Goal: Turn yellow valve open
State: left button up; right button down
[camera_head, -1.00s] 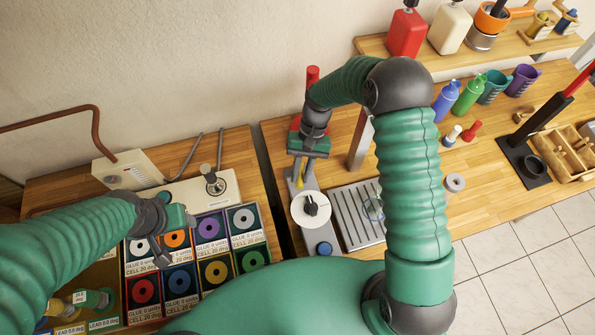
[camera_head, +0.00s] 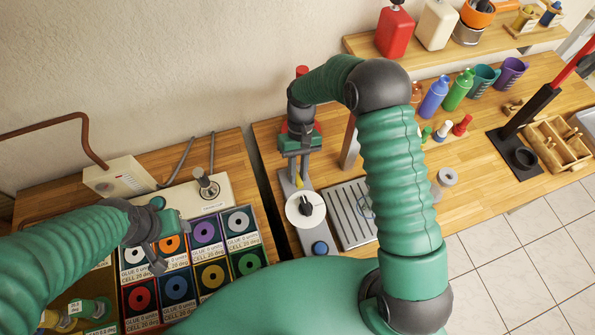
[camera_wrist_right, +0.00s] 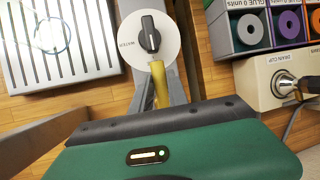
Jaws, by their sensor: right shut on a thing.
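The yellow valve shows as a short yellow handle in the right wrist view (camera_wrist_right: 161,84), pointing at a white dial (camera_wrist_right: 150,42) with a black knob. Only a sliver of the yellow valve (camera_head: 299,181) shows in the head view, below my right gripper (camera_head: 299,166). My right gripper is shut on the handle; its body hides the handle's near end. The white dial (camera_head: 293,213) sits just in front of it, on a grey fixture. My left gripper (camera_head: 168,246) hangs over the spool boxes at left; its jaw opening is unclear.
A grooved metal drain tray (camera_head: 347,222) lies right of the dial, with a blue button (camera_head: 320,248) in front. Labelled spool boxes (camera_head: 207,252) fill the left bench. Bottles (camera_head: 434,98) and cups (camera_head: 484,80) stand at the back right. A dark gap separates the benches.

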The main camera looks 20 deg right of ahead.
jog(key=c, duration=1.5)
grip_release()
jog(key=shift+w+r, duration=0.2)
jog(key=shift+o, duration=1)
jog(key=shift+f, duration=0.1)
jog(key=shift+s, duration=0.1)
jog(key=b+v, duration=0.3)
jog(key=v, duration=1.4)
jog(key=shift+f, duration=0.15)
